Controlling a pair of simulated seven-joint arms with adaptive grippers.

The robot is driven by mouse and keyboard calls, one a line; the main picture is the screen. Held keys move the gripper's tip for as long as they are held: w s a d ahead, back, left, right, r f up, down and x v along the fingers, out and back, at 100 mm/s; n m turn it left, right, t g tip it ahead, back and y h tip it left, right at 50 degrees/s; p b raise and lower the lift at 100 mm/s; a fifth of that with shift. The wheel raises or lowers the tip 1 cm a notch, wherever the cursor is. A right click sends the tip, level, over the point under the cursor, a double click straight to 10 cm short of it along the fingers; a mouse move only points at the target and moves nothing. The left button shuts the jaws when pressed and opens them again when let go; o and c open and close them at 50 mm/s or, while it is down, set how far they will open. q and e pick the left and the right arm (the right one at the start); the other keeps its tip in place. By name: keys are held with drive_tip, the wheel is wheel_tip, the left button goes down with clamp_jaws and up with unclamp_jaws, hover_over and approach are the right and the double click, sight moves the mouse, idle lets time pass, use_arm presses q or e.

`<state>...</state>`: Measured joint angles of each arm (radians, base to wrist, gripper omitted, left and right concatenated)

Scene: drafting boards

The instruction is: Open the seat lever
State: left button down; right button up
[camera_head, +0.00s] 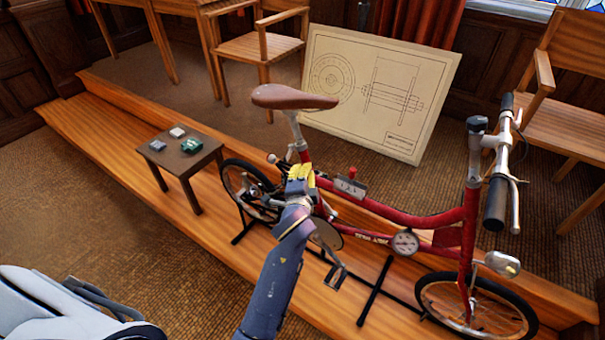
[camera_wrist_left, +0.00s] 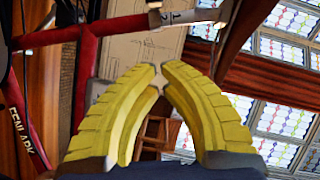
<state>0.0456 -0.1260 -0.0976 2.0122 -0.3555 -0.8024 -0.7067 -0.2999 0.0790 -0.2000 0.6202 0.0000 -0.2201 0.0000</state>
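The red folding bicycle (camera_head: 440,218) stands on a dark stand, its brown saddle (camera_head: 292,98) on a silver seat post (camera_head: 296,130). A small silver clamp part, perhaps the seat lever (camera_wrist_left: 155,18), shows beside the post at the top of the left wrist view. In the head view I cannot clearly make out the lever's shape or position. My left gripper (camera_head: 300,172) is just below the seat clamp, close to the red frame. Its yellow fingers also show in the left wrist view (camera_wrist_left: 159,70), tips together with nothing between them. My right gripper is out of view.
The bicycle stands on a wooden step (camera_head: 110,128). A small dark table (camera_head: 184,160) with small boxes stands to its left. A large drawing board (camera_head: 375,90) leans behind it. Wooden chairs (camera_head: 262,45) stand at the back.

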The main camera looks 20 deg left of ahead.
sight(289, 154)
use_arm(q)
drive_tip(key=w+a+f, duration=0.2)
drive_tip(key=w+a, duration=0.3)
drive_tip(key=w, duration=0.1)
drive_tip(key=shift+w+a, duration=0.2)
drive_tip(key=shift+d+f, duration=0.1)
idle(0.4)
